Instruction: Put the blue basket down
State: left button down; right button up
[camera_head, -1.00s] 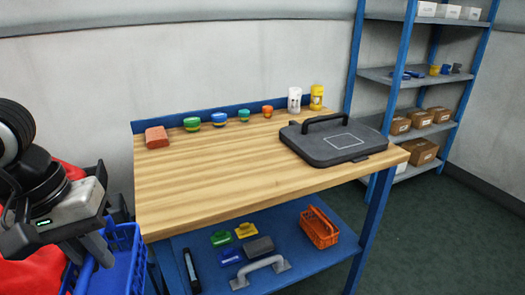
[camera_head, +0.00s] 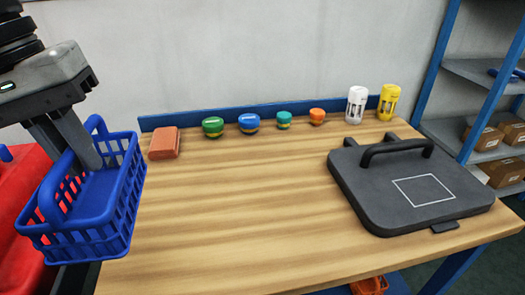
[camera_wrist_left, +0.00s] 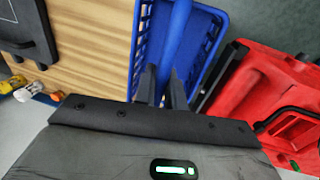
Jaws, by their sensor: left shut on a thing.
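The blue basket (camera_head: 88,205) is at the left of the head view, beside the left edge of the wooden workbench (camera_head: 220,225). My left gripper (camera_head: 80,160) is shut on its handle from above. The basket looks upright and partly overlaps the bench's left edge in the picture; I cannot tell whether it touches anything below. In the left wrist view the basket (camera_wrist_left: 208,50) hangs ahead of the fingers (camera_wrist_left: 163,88), with its handle between them. The inside I can see looks empty. My right gripper is not in view.
A red machine (camera_head: 25,225) stands left of the bench. The bench's middle and front are clear.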

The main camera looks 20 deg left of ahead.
pick_arm(q)
jog(key=w+d+f+p, duration=0.2)
jog(key=w+d+f, duration=0.4)
jog(key=w+f, duration=0.6)
jog(key=shift+d+f, duration=0.4)
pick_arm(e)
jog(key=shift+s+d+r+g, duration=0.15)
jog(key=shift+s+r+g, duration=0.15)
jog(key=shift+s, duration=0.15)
pick_arm(q)
jog(key=shift+f, duration=0.2)
jog(key=c, duration=1.9)
grip_release()
jog(key=shift+s, duration=0.1)
jog(key=o, duration=0.4)
jog(key=shift+o, duration=0.2)
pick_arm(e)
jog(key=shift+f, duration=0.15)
